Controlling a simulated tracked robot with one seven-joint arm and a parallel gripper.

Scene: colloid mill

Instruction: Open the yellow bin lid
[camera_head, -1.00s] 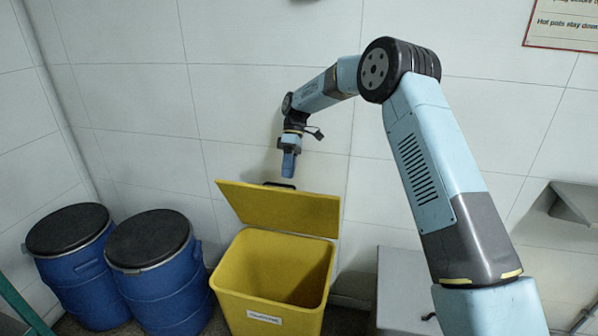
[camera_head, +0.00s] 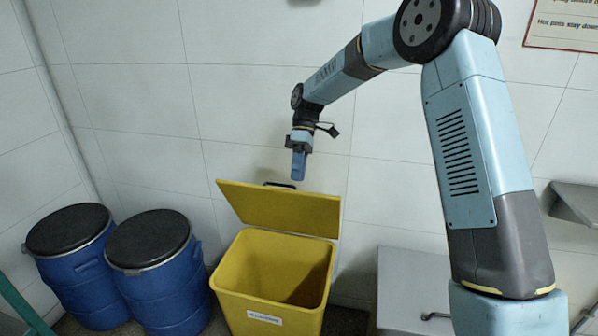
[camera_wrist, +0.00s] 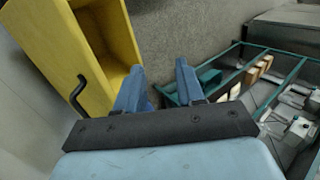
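The yellow bin (camera_head: 240,309) stands on the floor by the wall with its inside in view. Its yellow lid (camera_head: 275,208) is raised, tilted up at the back edge of the opening. A black handle (camera_head: 280,186) is on the lid's upper edge; the handle also shows in the wrist view (camera_wrist: 77,92), left of the fingers. My gripper (camera_head: 299,180) hangs beside and a little above the handle, apart from it. In the wrist view my gripper (camera_wrist: 159,70) has its two blue fingers spread with nothing between them.
Two blue drums (camera_head: 160,270) with black tops stand left of the bin. A grey cabinet (camera_head: 412,285) stands to its right. A tiled wall (camera_head: 240,110) is close behind. The wrist view shows a green-framed rack (camera_wrist: 232,62) at the right.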

